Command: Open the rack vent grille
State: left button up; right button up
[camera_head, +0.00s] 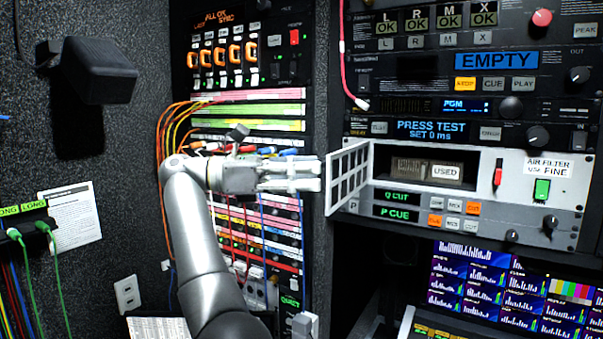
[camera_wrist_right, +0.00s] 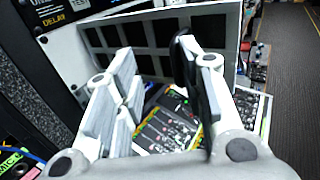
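The rack vent grille (camera_head: 348,178) is a white framed panel with rectangular slots. It stands swung outward at the left side of its opening (camera_head: 398,168), which shows uncovered. A piece labelled USED (camera_head: 446,173) sits inside that opening. My right gripper (camera_head: 318,177) is at the left of the grille, its fingertips close to the panel. In the right wrist view the grille (camera_wrist_right: 160,35) spans the space beyond the fingertips. The fingers (camera_wrist_right: 155,65) are apart with nothing seen between them. Whether a finger touches the grille I cannot tell. My left gripper is not in view.
Around the opening are an AIR FILTER label (camera_head: 548,167), a green switch (camera_head: 541,190) and a red-handled tool or lever (camera_head: 498,173). A patch bay with orange cables (camera_head: 168,130) is behind my right arm. Monitors (camera_head: 480,280) are below right.

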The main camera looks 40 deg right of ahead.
notch_tip(320, 180, up, 10)
dwell(0.7)
jog(key=shift+d, duration=0.1)
dwell(0.4)
